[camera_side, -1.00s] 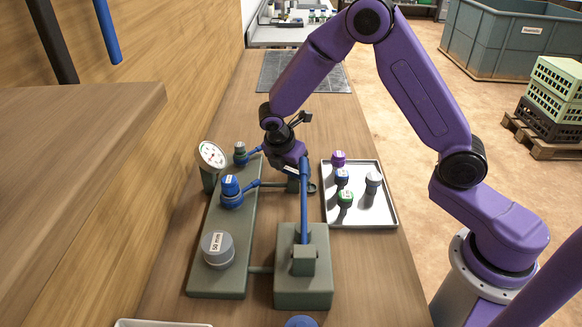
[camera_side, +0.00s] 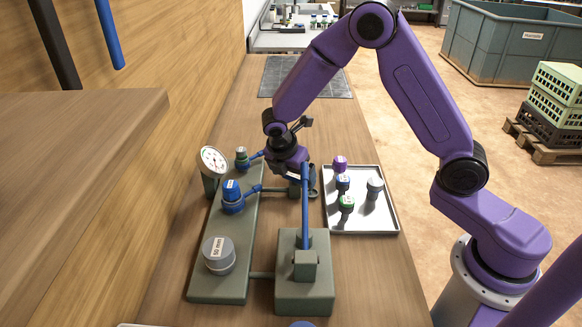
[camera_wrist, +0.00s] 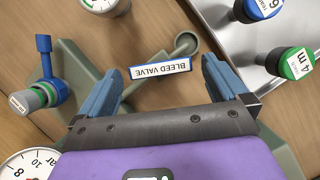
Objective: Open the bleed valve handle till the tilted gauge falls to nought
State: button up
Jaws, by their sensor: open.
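The bleed valve handle (camera_wrist: 160,72) is a short blue bar with a white "BLEED VALVE" label, between my fingers in the wrist view. My gripper (camera_wrist: 160,88) is open, one blue finger on each side of the bar, with gaps showing; I cannot tell its height over the bar. In the side view my gripper (camera_side: 297,176) is low behind the upright blue lever, which hides much of its fingers and the valve. The tilted gauge (camera_side: 213,160) has a white dial at the left of the manifold; its edge shows in the wrist view (camera_wrist: 22,165). The needle reading is too small to tell.
A green manifold base (camera_side: 215,285) carries blue-handled valves (camera_side: 232,197) and a grey cap (camera_side: 218,256). A block with an upright blue lever (camera_side: 306,205) stands in front of my gripper. A tray (camera_side: 378,222) with several capped pieces lies to the right.

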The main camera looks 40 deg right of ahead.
aim_at(295, 176)
jog(key=v, duration=1.7)
jog(key=shift+a+r, duration=0.15)
jog(key=shift+s, duration=0.1)
jog(key=c, duration=0.5)
jog(key=shift+d+m, duration=0.25)
jog(key=shift+m, duration=0.25)
jog(key=c, duration=0.5)
jog(key=d+m+y, duration=0.1)
jog(key=d+m, duration=0.1)
jog(key=m, duration=0.3)
jog(key=w+d+m+y, duration=0.1)
jog(key=d+m, duration=0.1)
jog(key=m, duration=0.2)
jog(key=d+m+g+y, duration=0.1)
jog(key=d+m, duration=0.1)
jog(key=m, duration=0.3)
jog(key=shift+w+d+r+m+y, duration=0.1)
jog(key=shift+w+r+m+y, duration=0.2)
jog(key=shift+w+r, duration=0.1)
jog(key=shift+c, duration=0.4)
jog(key=f, duration=0.5)
jog(key=f+m, duration=0.1)
jog(key=f, duration=0.5)
jog(key=f+m, duration=0.1)
jog(key=f, duration=0.5)
jog(key=shift+w+d+f+y, duration=0.1)
jog(key=shift+w+d+y, duration=0.05)
jog(key=shift+d+y, duration=0.2)
